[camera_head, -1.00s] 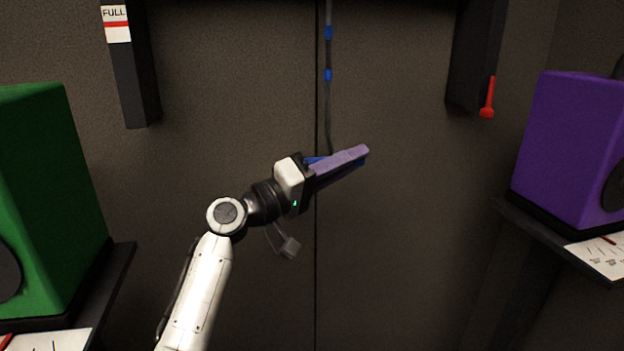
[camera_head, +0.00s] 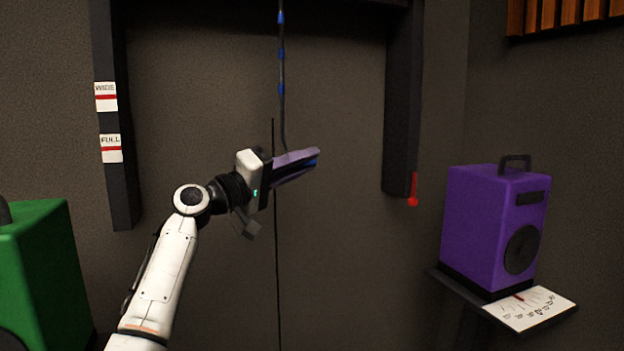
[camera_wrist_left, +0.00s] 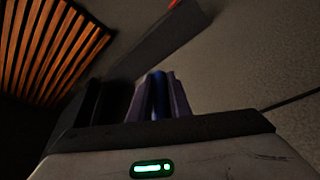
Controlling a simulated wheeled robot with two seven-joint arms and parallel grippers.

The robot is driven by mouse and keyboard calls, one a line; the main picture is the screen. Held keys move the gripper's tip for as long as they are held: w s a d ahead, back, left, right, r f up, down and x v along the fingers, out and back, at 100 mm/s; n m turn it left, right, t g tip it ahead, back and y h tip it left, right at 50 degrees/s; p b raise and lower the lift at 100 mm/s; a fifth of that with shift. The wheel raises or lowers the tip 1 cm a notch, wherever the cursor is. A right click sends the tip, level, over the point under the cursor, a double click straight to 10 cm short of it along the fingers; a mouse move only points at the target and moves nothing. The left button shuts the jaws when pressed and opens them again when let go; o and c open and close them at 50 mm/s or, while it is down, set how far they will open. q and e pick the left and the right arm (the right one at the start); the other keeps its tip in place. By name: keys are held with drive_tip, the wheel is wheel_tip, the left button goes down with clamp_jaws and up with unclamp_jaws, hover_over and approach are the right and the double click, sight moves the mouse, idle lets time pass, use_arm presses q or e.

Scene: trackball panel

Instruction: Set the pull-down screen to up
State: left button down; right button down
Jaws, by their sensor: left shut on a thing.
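A dark cord (camera_head: 283,105) with blue bands hangs from above and runs down to my left gripper (camera_head: 317,157). The gripper has purple fingers and is shut on a blue piece (camera_head: 312,164) at the cord's lower end. The left wrist view shows that blue piece (camera_wrist_left: 159,95) between the fingers. The piece is mostly hidden by the fingers. The pull-down screen itself is not clearly seen. A dark left rail (camera_head: 119,180) carries a WIDE label (camera_head: 106,97) and a FULL label below it (camera_head: 111,148). My right gripper is out of view.
A dark right rail (camera_head: 402,100) has a red piece (camera_head: 413,188) at its foot. A purple speaker (camera_head: 480,225) stands on a shelf at the right with a marked white card (camera_head: 530,308). A green speaker (camera_head: 40,270) is at the lower left. Wooden slats (camera_head: 560,15) are at upper right.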

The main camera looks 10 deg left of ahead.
use_arm(q)
drive_tip(key=shift+r, duration=0.8)
drive_tip(key=shift+a+r+p, duration=0.15)
drive_tip(key=shift+r+p, duration=0.2)
drive_tip(key=shift+r, duration=0.15)
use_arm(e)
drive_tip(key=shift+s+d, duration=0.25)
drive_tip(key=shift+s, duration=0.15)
use_arm(q)
drive_tip(key=c, duration=1.6)
unclamp_jaws()
drive_tip(key=shift+c, duration=0.2)
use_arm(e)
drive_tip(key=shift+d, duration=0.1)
use_arm(q)
drive_tip(key=shift+f, duration=0.15)
